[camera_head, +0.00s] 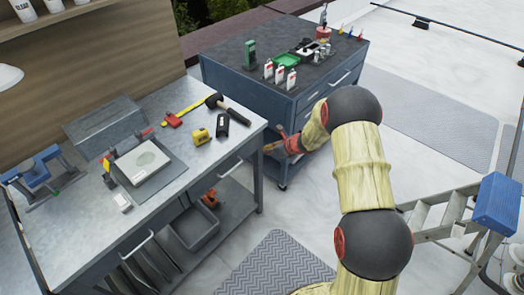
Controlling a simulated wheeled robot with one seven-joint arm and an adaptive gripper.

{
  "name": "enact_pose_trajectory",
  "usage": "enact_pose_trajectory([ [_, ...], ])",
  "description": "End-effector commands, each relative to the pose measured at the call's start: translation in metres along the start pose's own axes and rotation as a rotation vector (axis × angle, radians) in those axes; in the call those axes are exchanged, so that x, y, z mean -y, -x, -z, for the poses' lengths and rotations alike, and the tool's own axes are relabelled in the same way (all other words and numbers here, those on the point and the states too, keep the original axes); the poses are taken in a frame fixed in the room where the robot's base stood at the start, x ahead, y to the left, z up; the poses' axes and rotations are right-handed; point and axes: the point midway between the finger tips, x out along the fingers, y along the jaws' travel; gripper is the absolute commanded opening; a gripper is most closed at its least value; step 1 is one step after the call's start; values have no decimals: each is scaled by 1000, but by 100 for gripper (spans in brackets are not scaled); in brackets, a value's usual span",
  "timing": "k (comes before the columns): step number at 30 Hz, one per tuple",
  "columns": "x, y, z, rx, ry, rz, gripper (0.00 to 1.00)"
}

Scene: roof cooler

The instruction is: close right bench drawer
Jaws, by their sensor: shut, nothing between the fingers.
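The workbench (228,104) with a grey metal top stands at the left. Its right drawer is under the right part of the front edge, with a pale bar handle (231,168). From this steep angle I cannot tell whether that drawer is flush or slightly out. Another handle (137,244) shows on the left part of the bench front. My gripper (271,148) is small and partly blended with my reddish wrist, to the right of the bench's right front corner and in front of the blue cabinet. It is shut and empty, apart from the drawer handle.
The blue tool cabinet (232,88) stands behind my gripper, with bottles and tools on top. A stepladder (440,229) with a blue top stands at the right. A grey mat (275,268) lies on the open floor before the bench. A grey bin (193,230) sits below the bench.

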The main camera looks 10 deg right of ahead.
Motion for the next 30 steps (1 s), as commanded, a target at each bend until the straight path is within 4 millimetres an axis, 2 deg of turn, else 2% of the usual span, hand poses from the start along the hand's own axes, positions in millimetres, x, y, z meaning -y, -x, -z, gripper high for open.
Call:
enact_pose_trajectory([
  [3,2,30,-2,1,-1,3,0],
  [6,2,52,-1,0,-1,2,0],
  [13,2,89,0,-1,-1,2,0],
  [18,1,100,1,-1,-1,1,0],
  [25,1,101,2,-1,7,0,0],
  [28,-1,101,1,3,61,-7,0],
  [30,-14,101,7,-9,171,-49,0],
])
